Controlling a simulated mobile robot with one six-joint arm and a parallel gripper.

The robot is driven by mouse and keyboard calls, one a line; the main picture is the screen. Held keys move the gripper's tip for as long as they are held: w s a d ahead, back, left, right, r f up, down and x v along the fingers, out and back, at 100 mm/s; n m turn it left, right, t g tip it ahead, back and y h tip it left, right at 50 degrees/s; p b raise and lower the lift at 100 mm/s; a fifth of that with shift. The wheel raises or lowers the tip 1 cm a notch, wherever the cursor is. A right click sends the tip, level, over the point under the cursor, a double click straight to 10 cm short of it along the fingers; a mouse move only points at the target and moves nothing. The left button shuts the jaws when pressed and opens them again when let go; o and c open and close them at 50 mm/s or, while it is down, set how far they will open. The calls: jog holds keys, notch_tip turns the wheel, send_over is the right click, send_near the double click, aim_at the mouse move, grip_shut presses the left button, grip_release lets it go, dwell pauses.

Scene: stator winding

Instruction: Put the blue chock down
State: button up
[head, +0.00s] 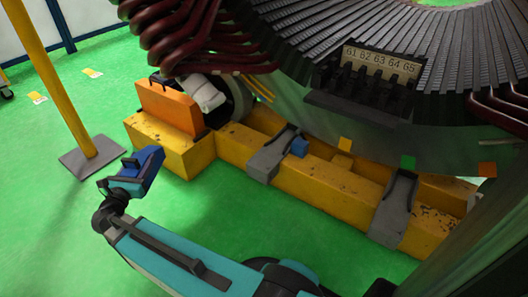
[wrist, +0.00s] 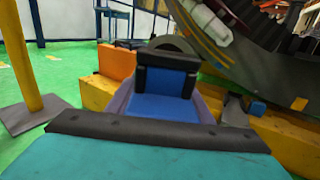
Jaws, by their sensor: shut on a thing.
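The blue chock (head: 143,172) is in my gripper (head: 124,184), at the left of the head view, held in the air over the green floor. It is apart from the yellow base and tilted in that view. In the wrist view the blue chock (wrist: 160,107) shows just beyond the dark edge of my arm's end, with a black piece across its upper part. My gripper is shut on it; the fingertips themselves are hard to make out.
A small blue block (head: 299,147) sits by a grey bracket (head: 268,158). A yellow post (head: 52,75) stands left on a grey plate. Green floor lies clear between them.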

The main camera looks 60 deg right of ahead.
jog(key=s+d+m+g+h+p, duration=0.1)
jog(key=d+m+g, duration=0.1)
jog(key=d, duration=1.3)
jog(key=s+d+f+m+g+p, duration=0.1)
jog(key=s+d, duration=0.5)
jog(key=d, duration=0.6)
jog(key=s+d+f+m+g+p, duration=0.1)
jog(key=s+d+f+g, duration=0.1)
jog(key=s+d, duration=0.5)
jog(key=s+d+f+m+g+h+p, duration=0.1)
jog(key=s+d, duration=0.6)
jog(key=d, duration=1)
jog(key=f+g, duration=0.1)
jog(key=g, duration=0.1)
jog(key=shift+d+f+m+g+p, duration=0.2)
jog(key=shift+f+m+g+p, duration=0.1)
jog(key=shift+p, duration=0.1)
jog(key=shift+s+f, duration=0.1)
jog(key=shift+f+b, duration=0.95)
jog(key=shift+f, duration=1.4)
jog(key=shift+f+b, duration=1.05)
jog(key=shift+f, duration=1.5)
jog(key=shift+f, duration=0.1)
